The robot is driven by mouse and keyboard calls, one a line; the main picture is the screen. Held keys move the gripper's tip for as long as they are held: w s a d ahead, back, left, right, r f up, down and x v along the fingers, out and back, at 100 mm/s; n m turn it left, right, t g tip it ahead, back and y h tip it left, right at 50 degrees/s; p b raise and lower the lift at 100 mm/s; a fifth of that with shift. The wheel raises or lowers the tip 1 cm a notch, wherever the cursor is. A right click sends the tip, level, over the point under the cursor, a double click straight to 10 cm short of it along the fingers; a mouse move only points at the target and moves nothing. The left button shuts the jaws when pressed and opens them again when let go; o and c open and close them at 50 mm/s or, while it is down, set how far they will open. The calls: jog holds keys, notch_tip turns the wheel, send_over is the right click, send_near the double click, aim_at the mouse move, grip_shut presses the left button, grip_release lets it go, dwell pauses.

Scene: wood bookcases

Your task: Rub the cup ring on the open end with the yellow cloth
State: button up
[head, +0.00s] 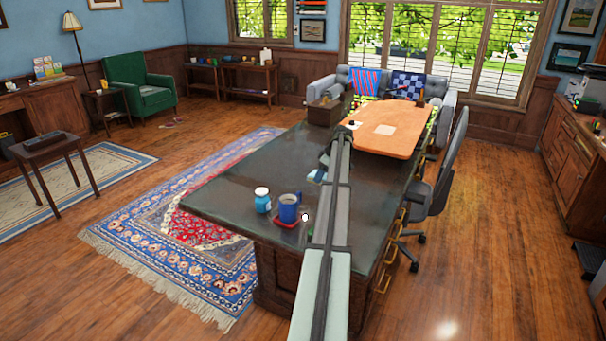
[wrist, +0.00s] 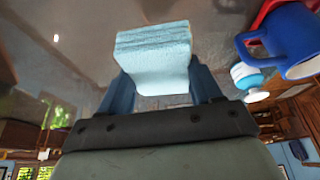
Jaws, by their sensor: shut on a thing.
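My gripper (wrist: 165,85) is shut on a folded light blue cloth (wrist: 153,55), held between its two blue fingers in the wrist view. In the head view the cloth (head: 317,176) shows small beside my arm, over the dark desk top (head: 235,190). I see no cloth that is clearly yellow. I cannot make out a cup ring for certain; my arm hides part of the desk top. Whether the held cloth touches the desk is not clear.
A blue mug (head: 289,208) stands on a red coaster (head: 284,221), beside a blue jar with a white lid (head: 262,194). An orange mat (head: 398,142) with a paler patch and a wooden box (head: 323,112) are at the far end. The near left desk top is clear.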

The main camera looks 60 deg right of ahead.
jog(key=shift+s+d+f, duration=0.2)
jog(key=shift+s+d, duration=0.3)
jog(key=shift+s, duration=0.2)
jog(key=shift+f, duration=3.8)
jog(key=shift+a+f, duration=0.1)
jog(key=shift+a, duration=0.75)
jog(key=shift+c, duration=0.6)
jog(key=shift+a, duration=2.95)
jog(key=shift+d, duration=3.9)
jog(key=shift+s, duration=0.4)
jog(key=shift+a, duration=4.35)
jog(key=shift+w+d, duration=0.1)
jog(key=shift+d, duration=4.3)
jog(key=shift+a+r, duration=0.15)
jog(key=shift+r, duration=3.85)
